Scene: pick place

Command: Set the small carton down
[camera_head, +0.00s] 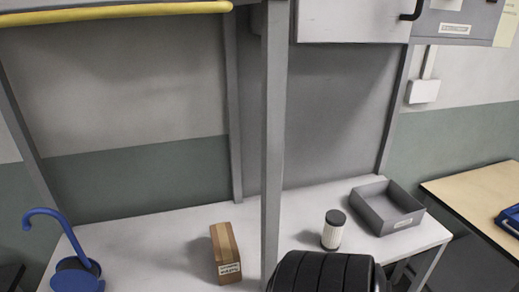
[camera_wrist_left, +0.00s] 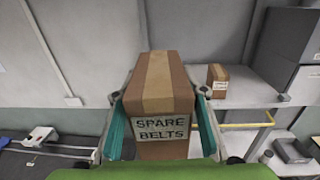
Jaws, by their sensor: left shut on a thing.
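My left gripper (camera_wrist_left: 163,108) is shut on a brown carton (camera_wrist_left: 160,85) with a tan tape strip and a "SPARE BELTS" label. Its teal fingers press the carton from both sides. The carton looks upright and hides what is directly behind it. In the left wrist view a second brown carton (camera_wrist_left: 217,80) stands on a pale shelf (camera_wrist_left: 250,92) behind and to the right, apart from the held one. In the head view a taped brown carton (camera_head: 226,252) stands on the pale bench (camera_head: 185,235). Neither gripper shows in the head view.
A black-capped white cylinder (camera_head: 333,230) and an open grey bin (camera_head: 386,207) stand on the bench's right part. A blue hooked object (camera_head: 75,262) is at its left. A grey post (camera_head: 273,140) rises in front. A yellow rail (camera_head: 115,14) edges the shelf above.

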